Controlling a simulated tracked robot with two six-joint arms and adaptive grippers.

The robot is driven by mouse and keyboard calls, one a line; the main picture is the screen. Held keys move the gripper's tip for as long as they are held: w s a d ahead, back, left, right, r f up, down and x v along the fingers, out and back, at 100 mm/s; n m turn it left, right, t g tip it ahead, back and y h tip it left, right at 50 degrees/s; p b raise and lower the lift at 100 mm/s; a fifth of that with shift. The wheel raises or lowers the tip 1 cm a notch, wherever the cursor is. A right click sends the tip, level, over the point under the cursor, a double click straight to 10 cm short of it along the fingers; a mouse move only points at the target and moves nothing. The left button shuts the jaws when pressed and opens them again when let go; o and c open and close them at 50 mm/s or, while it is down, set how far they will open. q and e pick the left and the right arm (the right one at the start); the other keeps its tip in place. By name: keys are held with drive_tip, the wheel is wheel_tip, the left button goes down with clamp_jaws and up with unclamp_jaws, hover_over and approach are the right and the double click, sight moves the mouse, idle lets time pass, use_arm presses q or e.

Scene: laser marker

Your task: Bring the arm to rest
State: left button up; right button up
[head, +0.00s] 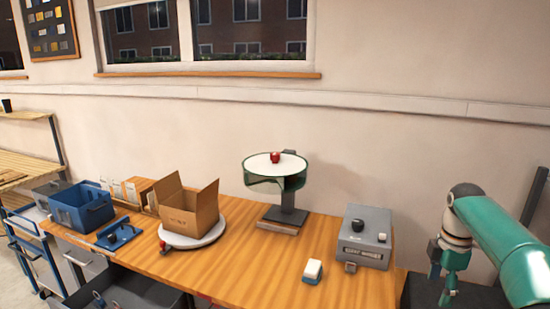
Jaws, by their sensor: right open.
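My right arm, green with a pale joint, comes in at the right edge of the head view. Its gripper (449,291) hangs low at the right, beyond the right end of the wooden bench (240,262). It is open, with nothing seen between its fingers. It is apart from the grey control box (365,238), which has a dark knob and a label on its front. My left gripper is not in view.
A round green-rimmed stand (262,172) holds a small red object (275,157). An open cardboard box (188,213) sits on a round turntable (205,238). A small white-topped block (313,271) lies near the front. A blue bin (80,210) stands left.

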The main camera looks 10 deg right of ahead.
drive_tip(key=s+a+f+n+g+y, duration=0.1)
drive_tip(key=s+a+f+g, duration=0.15)
drive_tip(key=a+f, duration=0.8)
drive_tip(key=s+a+f+g+y, duration=0.1)
drive_tip(key=s+a+f+g, duration=0.15)
drive_tip(key=a+f, duration=0.75)
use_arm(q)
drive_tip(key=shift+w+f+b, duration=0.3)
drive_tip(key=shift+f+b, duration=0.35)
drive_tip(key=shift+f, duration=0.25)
use_arm(e)
drive_tip(key=s+a+f+m+t+y, duration=0.1)
drive_tip(key=s+a+f+m+t, duration=0.1)
drive_tip(key=s+a+f+m, duration=0.4)
drive_tip(key=s+a+f+m+t+y, duration=0.1)
drive_tip(key=s+a+f+m+t, duration=0.2)
drive_tip(key=s+a+f+m, duration=0.3)
drive_tip(key=s+f+m, duration=0.4)
drive_tip(key=s+m, duration=0.1)
drive_tip(key=shift+f+m+t, duration=0.2)
drive_tip(key=shift+m+t, duration=0.1)
drive_tip(key=shift+c, duration=0.4)
